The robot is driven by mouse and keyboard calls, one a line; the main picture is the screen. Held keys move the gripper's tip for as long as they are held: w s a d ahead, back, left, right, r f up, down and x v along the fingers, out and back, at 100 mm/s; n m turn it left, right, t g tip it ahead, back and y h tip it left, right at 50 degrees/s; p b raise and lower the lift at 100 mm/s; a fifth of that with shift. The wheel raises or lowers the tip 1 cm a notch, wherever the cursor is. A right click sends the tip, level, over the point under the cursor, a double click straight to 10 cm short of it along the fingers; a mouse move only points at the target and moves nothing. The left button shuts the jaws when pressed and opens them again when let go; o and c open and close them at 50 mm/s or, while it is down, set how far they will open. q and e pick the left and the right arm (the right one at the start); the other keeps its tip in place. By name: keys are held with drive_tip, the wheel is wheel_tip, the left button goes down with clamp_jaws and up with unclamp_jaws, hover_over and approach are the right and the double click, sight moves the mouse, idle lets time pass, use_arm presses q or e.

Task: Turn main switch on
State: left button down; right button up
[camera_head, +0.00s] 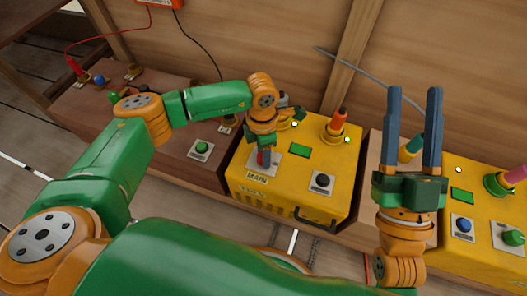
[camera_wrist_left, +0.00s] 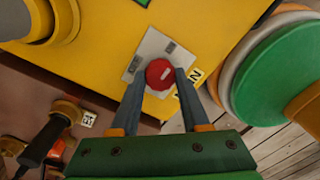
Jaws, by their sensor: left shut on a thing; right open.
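The main switch is a red round knob (camera_wrist_left: 159,74) on a grey plate (camera_wrist_left: 152,52), on top of a yellow box (camera_head: 300,190). A MAIN label (camera_head: 257,179) sits beside it. My left gripper (camera_head: 265,157) points down at the switch. In the left wrist view its two fingers are on either side of the red knob, shut on it. In the head view the gripper hides most of the knob. A white mark shows on the knob. My right gripper (camera_head: 413,92) is open and empty, fingers up, to the right of the yellow box.
The yellow box also carries a black knob (camera_head: 322,181), a green panel (camera_head: 300,151) and an orange-red plug (camera_head: 339,121). A second yellow box (camera_head: 468,245) stands at the right. A brown box (camera_head: 180,125) with a green button (camera_head: 202,148) stands at the left.

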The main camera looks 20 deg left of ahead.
use_arm(q)
drive_tip(key=shift+c, duration=2)
unclamp_jaws()
wheel_tip(320, 180, up, 4)
drive_tip(key=shift+w+f+p, duration=0.1)
drive_tip(key=shift+p, duration=0.85)
wheel_tip(320, 180, up, 3)
drive_tip(key=shift+a+r+p, duration=0.1)
drive_tip(key=shift+r+p, duration=0.05)
drive_tip(key=shift+p, duration=0.4)
use_arm(e)
wheel_tip(320, 180, down, 19)
drive_tip(key=w+d+m+g+h, duration=0.1)
drive_tip(key=g+h, duration=0.3)
drive_tip(key=g, duration=0.7)
drive_tip(key=shift+w+d+h, duration=0.4)
drive_tip(key=shift+w+d, duration=0.05)
drive_tip(key=shift+d, duration=0.15)
